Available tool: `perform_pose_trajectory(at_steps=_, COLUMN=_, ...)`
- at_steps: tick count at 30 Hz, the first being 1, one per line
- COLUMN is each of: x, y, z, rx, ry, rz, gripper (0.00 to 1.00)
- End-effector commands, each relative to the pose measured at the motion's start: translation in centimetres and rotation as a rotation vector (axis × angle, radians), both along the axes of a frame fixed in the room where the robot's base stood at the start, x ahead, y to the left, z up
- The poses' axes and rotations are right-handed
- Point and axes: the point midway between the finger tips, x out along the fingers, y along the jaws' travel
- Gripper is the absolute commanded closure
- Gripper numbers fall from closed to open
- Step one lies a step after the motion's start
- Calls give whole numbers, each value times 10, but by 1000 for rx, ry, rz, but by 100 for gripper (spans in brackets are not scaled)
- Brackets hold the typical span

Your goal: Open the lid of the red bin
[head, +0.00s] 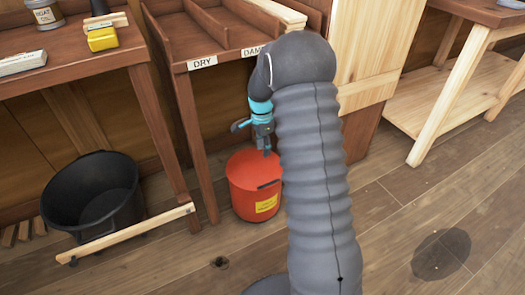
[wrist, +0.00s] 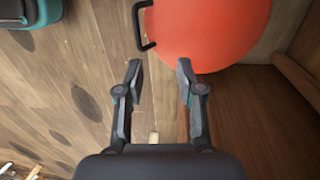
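The red bin (head: 250,200) stands on the floor in front of the shelf unit, with a yellow label on its side. My arm hides its right part in the head view. Its lid (wrist: 210,30) shows as a round orange-red disc in the wrist view and looks closed. A black bar handle (wrist: 147,42) sticks out at the lid's left edge. My gripper (wrist: 159,66) is open and empty, with its fingers apart near the lid's edge, below and right of the handle. In the head view my gripper (head: 265,148) points down above the bin; the exact gap is unclear.
A black bucket (head: 92,190) stands to the left, with a wooden strip (head: 135,232) in front of it. The shelf unit (head: 185,75) with DRY and DAMP labels is close behind the bin. Open floor (head: 170,268) lies in front.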

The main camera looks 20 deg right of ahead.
Motion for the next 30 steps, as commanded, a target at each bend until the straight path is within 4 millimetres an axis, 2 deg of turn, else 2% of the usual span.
perform_pose_trajectory(at_steps=6, x=3, y=0, z=36, rx=-1, ry=-3, rz=-1, gripper=63)
perform_pose_trajectory(at_steps=12, x=4, y=1, z=54, rx=0, ry=-1, rz=0, gripper=63)
perform_pose_trajectory(at_steps=30, x=4, y=1, z=56, rx=2, ry=0, rz=25, gripper=63)
